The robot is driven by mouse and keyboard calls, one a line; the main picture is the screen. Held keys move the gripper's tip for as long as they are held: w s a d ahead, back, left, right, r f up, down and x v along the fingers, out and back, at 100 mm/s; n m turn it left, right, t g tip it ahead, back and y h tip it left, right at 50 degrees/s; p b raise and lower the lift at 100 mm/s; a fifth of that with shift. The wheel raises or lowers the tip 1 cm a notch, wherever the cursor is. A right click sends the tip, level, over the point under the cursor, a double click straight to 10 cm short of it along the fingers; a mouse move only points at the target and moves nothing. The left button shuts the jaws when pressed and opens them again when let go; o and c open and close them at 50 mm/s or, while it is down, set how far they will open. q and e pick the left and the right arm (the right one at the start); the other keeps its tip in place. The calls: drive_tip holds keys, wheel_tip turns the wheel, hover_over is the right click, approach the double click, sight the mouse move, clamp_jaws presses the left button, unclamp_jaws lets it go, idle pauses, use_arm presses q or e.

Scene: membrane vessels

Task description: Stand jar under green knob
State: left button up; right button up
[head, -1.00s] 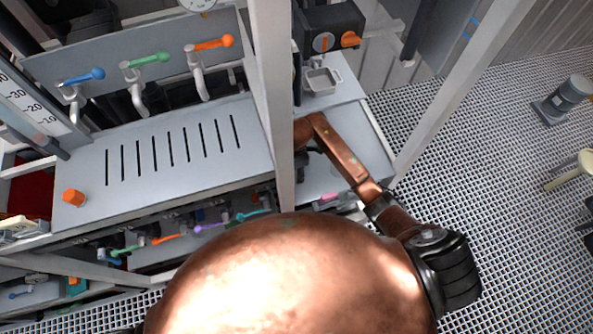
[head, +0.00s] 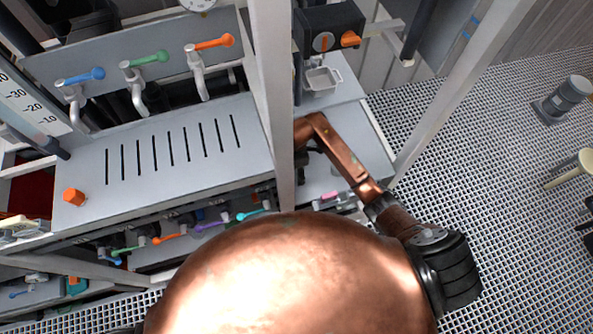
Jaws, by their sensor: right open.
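The green knob (head: 150,58) is a lever on a bent metal tap, between a blue knob (head: 84,76) and an orange knob (head: 215,42) on a grey panel. Below it is a flat grey slotted deck (head: 160,160); no jar shows under the green tap's spout. I cannot make out a jar anywhere. My right gripper (head: 313,164) is dark and small, partly behind a pale upright post, right of the slotted deck. It is open, and I see nothing clearly between its fingers. My left gripper is out of view.
The pale post (head: 272,90) stands between my right gripper and the taps. An orange hexagonal piece (head: 74,197) sits on the deck's left end. Lower coloured levers line the bench front.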

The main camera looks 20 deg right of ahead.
wheel_tip(320, 180, up, 7)
drive_tip(key=shift+r, duration=0.2)
idle(0.4)
